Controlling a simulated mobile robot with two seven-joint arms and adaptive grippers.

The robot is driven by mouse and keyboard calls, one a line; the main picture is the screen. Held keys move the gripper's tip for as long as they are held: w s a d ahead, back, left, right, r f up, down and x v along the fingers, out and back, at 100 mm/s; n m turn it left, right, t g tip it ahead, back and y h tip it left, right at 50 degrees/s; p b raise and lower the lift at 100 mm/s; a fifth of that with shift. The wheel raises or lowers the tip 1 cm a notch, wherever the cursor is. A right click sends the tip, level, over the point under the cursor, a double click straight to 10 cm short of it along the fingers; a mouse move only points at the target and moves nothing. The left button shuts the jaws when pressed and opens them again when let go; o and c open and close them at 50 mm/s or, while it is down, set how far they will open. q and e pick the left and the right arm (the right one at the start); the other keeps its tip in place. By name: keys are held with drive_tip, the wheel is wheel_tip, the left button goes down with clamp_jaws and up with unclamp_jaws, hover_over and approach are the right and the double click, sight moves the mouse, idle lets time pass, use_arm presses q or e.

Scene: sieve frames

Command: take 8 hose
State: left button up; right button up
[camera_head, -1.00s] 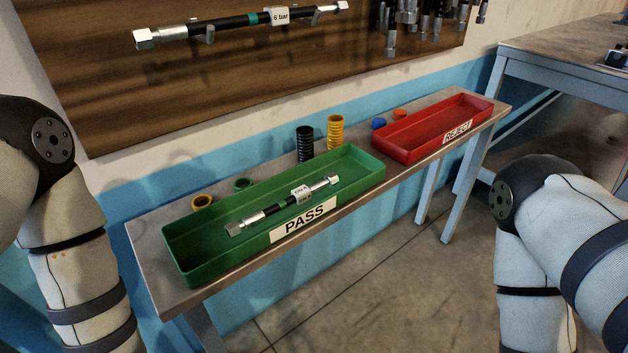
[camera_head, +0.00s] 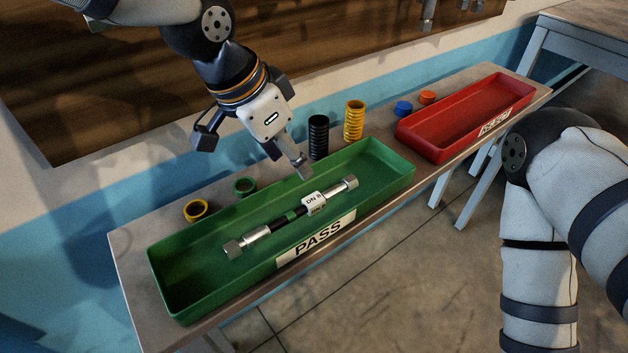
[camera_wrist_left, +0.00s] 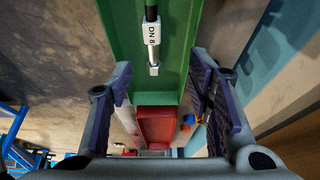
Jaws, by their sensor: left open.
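The DN 8 hose (camera_head: 290,215) is a short black hose with silver end fittings, a green band and a white "DN 8" tag. It lies lengthwise in the green PASS tray (camera_head: 190,275). In the left wrist view the hose (camera_wrist_left: 152,12) shows with its tag and one end fitting, ahead of the fingers. My left gripper (camera_head: 251,154) is open and empty, above the back edge of the green tray, apart from the hose. Its two spread fingers also show in the left wrist view (camera_wrist_left: 162,88). My right gripper is out of view; only my right arm shows.
A red REJECT tray (camera_head: 465,118) stands at the bench's right end. Behind the trays are a black coil (camera_head: 318,137), a yellow coil (camera_head: 354,121), a yellow ring (camera_head: 196,210), a green ring (camera_head: 244,186), and blue (camera_head: 403,108) and orange (camera_head: 427,97) caps. A wooden wall board (camera_head: 110,100) rises behind.

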use_arm(q)
hover_over(314, 198)
drive_tip(key=s+a, duration=0.1)
drive_tip(key=a, duration=0.1)
wheel_tip(314, 198, down, 5)
drive_tip(key=shift+s+f+b, duration=0.15)
drive_tip(key=shift+f+b, duration=0.05)
drive_tip(key=shift+b, duration=0.1)
drive_tip(key=x, duration=0.5)
drive_tip(key=shift+s+f, duration=0.2)
drive_tip(key=shift+f, duration=0.15)
drive_tip(key=shift+r, duration=0.1)
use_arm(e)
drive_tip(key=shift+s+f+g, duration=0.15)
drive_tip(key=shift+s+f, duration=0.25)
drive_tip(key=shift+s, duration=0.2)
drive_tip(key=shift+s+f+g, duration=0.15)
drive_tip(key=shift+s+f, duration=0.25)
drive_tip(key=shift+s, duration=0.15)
use_arm(q)
clamp_jaws()
